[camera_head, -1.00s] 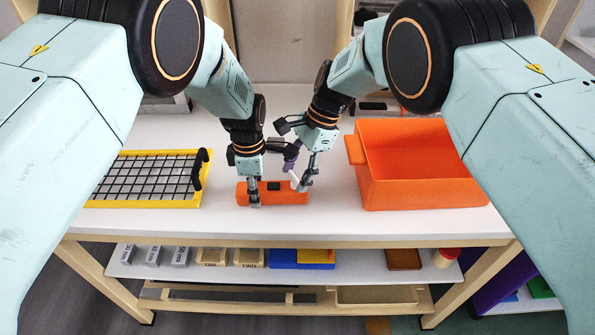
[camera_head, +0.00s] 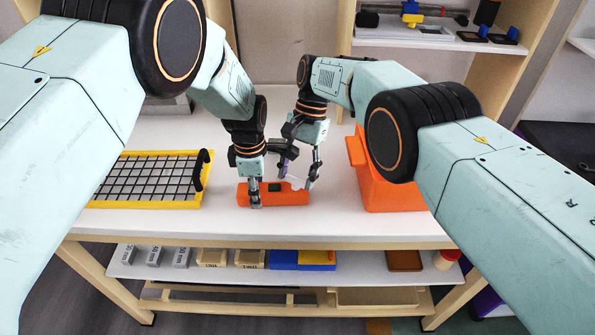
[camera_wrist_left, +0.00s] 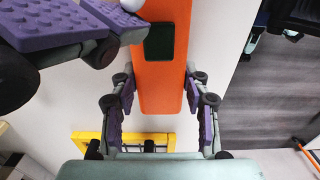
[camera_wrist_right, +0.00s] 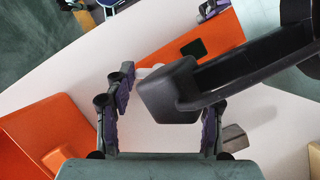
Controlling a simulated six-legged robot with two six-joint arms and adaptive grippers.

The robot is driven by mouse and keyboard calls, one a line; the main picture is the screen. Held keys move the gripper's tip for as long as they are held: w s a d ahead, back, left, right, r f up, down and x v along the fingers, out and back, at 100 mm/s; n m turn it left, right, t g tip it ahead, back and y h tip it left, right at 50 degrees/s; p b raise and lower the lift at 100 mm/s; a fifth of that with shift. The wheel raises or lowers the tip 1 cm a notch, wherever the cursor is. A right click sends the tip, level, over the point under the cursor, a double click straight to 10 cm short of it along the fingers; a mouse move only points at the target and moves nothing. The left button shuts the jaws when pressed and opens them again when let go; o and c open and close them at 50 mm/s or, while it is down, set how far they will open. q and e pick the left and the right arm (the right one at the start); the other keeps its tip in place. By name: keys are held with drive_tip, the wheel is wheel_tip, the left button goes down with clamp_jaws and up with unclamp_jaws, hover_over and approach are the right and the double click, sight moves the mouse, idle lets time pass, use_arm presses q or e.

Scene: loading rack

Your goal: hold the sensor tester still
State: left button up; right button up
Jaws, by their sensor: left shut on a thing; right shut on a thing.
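The sensor tester is an orange box (camera_head: 291,197) with a small dark screen, lying on the white table in the head view. It also shows in the left wrist view (camera_wrist_left: 164,95) and the right wrist view (camera_wrist_right: 219,38). My left gripper (camera_head: 255,203) is shut on the tester, with a finger on either side of it in the left wrist view. My right gripper (camera_head: 301,182) is shut on a small white piece (camera_head: 294,183) over the tester's right part. The white piece's rounded end (camera_wrist_left: 131,5) shows in the left wrist view. Whether it touches the tester is unclear.
A yellow-framed grid rack (camera_head: 150,204) lies left on the table (camera_head: 330,222). An orange bin (camera_head: 385,198) stands right, partly hidden by my right arm. A lower shelf (camera_head: 215,276) holds blocks and boxes. The two grippers are close together.

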idle(0.5)
drive_tip(key=o, duration=1.2)
drive_tip(key=shift+r, duration=0.1)
wheel_tip(320, 180, up, 10)
drive_tip(key=shift+f, duration=0.1)
drive_tip(key=shift+c, duration=0.3)
